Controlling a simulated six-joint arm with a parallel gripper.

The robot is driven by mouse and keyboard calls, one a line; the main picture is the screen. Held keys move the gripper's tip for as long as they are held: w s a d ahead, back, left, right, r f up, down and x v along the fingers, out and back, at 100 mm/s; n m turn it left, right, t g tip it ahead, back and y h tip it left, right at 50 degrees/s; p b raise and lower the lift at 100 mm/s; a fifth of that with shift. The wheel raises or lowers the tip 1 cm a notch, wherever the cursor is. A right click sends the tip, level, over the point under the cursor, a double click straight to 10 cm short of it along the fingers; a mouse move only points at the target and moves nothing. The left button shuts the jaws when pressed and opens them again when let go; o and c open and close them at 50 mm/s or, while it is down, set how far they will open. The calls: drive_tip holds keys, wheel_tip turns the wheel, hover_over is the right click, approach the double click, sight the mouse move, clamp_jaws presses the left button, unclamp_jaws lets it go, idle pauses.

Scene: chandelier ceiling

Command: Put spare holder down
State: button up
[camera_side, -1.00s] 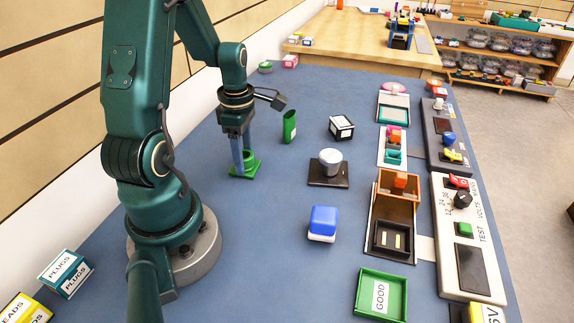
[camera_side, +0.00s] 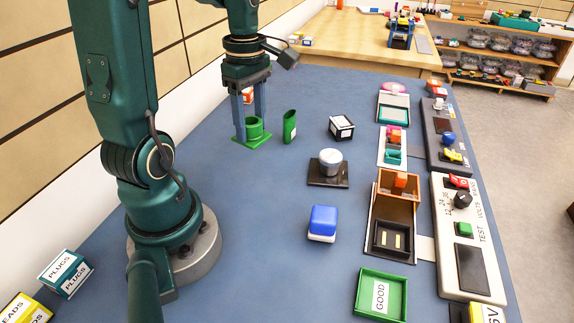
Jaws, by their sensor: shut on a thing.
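My gripper (camera_side: 251,134) points down on the left of the blue table, with its two blue-grey fingers shut on a green holder (camera_side: 254,128). The holder has a short round cup on a flat square base and is upright. I take it to be the spare holder. Its base seems to be above the table, but I cannot see a clear gap under it. A green slant-topped cup (camera_side: 290,126) stands just to its right, apart from it.
A black open box (camera_side: 341,127) and a white-capped round thing on a dark plate (camera_side: 330,163) stand to the right. A blue-and-white block (camera_side: 322,223) is nearer. A small red-and-white thing (camera_side: 248,95) shows between my fingers.

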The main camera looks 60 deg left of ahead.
drive_tip(key=w+d+m, duration=0.2)
drive_tip(key=d+m, duration=0.6)
drive_tip(key=d, duration=0.3)
drive_tip(key=m, duration=0.6)
hover_over(296, 323)
wheel_tip(296, 323, down, 6)
drive_tip(key=shift+w+a+r, duration=0.1)
drive_tip(key=shift+r, duration=0.05)
drive_tip(key=shift+f, duration=2.1)
drive_tip(key=shift+f, duration=0.15)
drive_tip(key=o, duration=1.3)
